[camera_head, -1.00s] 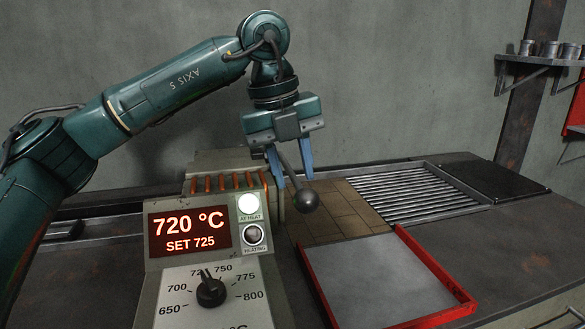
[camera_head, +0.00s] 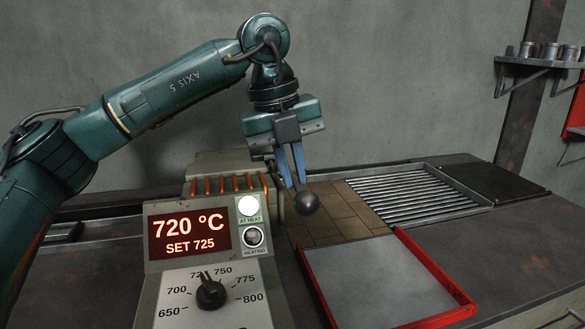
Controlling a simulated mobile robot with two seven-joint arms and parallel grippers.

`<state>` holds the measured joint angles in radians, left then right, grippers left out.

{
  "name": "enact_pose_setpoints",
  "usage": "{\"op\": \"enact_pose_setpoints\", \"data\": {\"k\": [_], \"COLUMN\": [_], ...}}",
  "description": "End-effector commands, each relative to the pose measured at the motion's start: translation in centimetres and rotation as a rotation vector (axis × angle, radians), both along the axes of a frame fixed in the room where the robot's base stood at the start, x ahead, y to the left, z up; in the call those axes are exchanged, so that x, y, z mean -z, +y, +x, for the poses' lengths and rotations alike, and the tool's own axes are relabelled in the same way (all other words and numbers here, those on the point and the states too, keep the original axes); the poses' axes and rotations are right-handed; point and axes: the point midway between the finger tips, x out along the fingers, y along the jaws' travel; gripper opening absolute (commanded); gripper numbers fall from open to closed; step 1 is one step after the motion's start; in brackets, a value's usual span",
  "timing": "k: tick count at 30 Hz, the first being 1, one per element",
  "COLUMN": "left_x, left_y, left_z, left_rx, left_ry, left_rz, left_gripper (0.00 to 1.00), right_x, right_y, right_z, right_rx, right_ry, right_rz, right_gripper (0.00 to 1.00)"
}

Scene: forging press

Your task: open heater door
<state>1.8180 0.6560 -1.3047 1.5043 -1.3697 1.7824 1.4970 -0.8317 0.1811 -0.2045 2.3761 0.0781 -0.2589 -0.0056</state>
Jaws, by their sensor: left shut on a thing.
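The heater (camera_head: 228,170) stands at the centre left, with a lit panel (camera_head: 190,233) reading 720 °C, SET 725. The AT HEAT lamp (camera_head: 248,205) glows white, and a black dial (camera_head: 210,293) sits below. A lever with a dark ball knob (camera_head: 306,203) sticks out at the heater's right side. My left gripper (camera_head: 293,174) points down over the lever, its blue fingers shut on the lever's rod just above the knob. The fingers hide most of the rod. The heater door itself cannot be made out. My right gripper does not show.
A red-rimmed tray (camera_head: 436,268) lies at the front right of the heater. Behind it are tan tiles (camera_head: 340,213), a roller rack (camera_head: 415,193) and a dark plate (camera_head: 490,180). A wall shelf (camera_head: 540,62) holds several small cups. The bench at the right is bare.

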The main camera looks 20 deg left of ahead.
Motion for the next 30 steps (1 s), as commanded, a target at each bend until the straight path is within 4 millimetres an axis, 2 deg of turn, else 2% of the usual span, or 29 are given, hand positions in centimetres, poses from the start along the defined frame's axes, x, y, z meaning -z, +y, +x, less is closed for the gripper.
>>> {"op": "enact_pose_setpoints", "data": {"k": [5,12,17,30], "left_x": [-0.8,-3.8,-5.4,-9.2], "left_y": [0.1,0.6,1.1,2.5], "left_z": [0.1,1.0,1.7,3.8], "left_rx": [-0.001,-0.003,-0.002,-0.003], "left_ry": [0.012,0.096,0.154,0.295], "left_rz": [-0.008,-0.064,-0.102,-0.199], "left_gripper": [0.0,0.0,0.0,0.0], "right_x": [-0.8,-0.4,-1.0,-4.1], "right_y": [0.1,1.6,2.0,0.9], "right_z": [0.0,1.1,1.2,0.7], "right_rx": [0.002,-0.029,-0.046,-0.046], "right_ry": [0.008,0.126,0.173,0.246], "right_rz": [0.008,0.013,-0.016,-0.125], "right_gripper": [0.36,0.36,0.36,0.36]}}
